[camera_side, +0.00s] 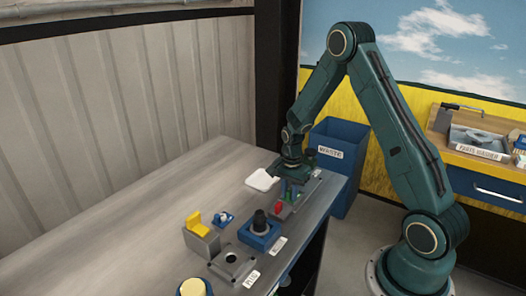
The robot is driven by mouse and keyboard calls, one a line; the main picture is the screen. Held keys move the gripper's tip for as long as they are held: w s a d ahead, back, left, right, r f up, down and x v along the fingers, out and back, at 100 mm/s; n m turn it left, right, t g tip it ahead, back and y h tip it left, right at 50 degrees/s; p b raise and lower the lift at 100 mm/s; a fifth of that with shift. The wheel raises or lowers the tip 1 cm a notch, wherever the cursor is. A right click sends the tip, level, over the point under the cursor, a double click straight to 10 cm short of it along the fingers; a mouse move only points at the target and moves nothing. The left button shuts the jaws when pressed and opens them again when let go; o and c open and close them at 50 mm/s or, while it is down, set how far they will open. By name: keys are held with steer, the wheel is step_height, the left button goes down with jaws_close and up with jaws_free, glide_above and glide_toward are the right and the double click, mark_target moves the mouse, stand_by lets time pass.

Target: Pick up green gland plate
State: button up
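Small green parts (293,191) stand beside a red part (279,207) on a grey holder near the table's right edge. I cannot tell for sure which green part is the gland plate. My gripper (290,174) points down just above and behind these parts. Its fingers are dark and very small here, so I cannot tell whether they are open, shut or touching anything.
A white plate (262,180) lies left of my gripper. Nearer are a blue block with a black knob (260,222), a grey block with a yellow part (199,224), and a small blue part (224,218). A blue waste bin (337,150) stands behind. The table's left side is clear.

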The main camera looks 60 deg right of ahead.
jaws_close()
steer(key=shift+r, duration=0.15)
step_height(320, 180, up, 20)
stand_by(0.7)
stand_by(0.4)
